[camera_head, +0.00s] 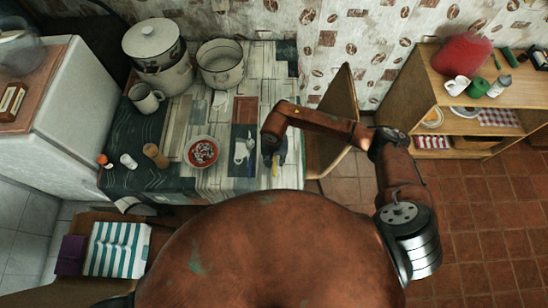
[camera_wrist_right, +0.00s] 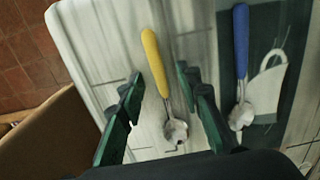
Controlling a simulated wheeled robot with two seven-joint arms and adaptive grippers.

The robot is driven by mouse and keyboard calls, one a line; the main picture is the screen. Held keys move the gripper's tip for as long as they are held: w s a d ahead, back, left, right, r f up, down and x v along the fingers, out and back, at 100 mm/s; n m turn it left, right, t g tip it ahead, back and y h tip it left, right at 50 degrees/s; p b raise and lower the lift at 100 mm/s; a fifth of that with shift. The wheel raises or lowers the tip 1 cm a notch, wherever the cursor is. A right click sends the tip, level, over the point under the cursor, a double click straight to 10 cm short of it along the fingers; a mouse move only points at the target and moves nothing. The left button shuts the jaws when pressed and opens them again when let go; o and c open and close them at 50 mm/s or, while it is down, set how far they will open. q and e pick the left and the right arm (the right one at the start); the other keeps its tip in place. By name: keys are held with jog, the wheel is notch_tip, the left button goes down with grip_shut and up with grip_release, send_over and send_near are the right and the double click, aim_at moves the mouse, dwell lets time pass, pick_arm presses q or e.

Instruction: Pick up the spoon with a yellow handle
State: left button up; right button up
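The spoon with a yellow handle (camera_wrist_right: 155,62) lies on the table in the right wrist view, its metal bowl end toward my gripper. Its handle also shows as a small yellow strip in the head view (camera_head: 274,169). My right gripper (camera_wrist_right: 160,97) is open, with its green fingers on either side of the spoon and a clear gap to each. In the head view the right gripper (camera_head: 273,152) is above the front right part of the table and hides most of the spoon. I cannot tell its exact height. My left gripper is not in view.
A spoon with a blue handle (camera_wrist_right: 241,42) lies close to the right finger. A bowl with red contents (camera_head: 202,152), a mug (camera_head: 145,98) and large pots (camera_head: 220,66) stand farther left on the table. A chair (camera_head: 335,115) stands at the table's right edge.

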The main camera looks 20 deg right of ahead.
jog(key=shift+c, duration=0.4)
grip_shut()
jog(key=shift+r, duration=0.1)
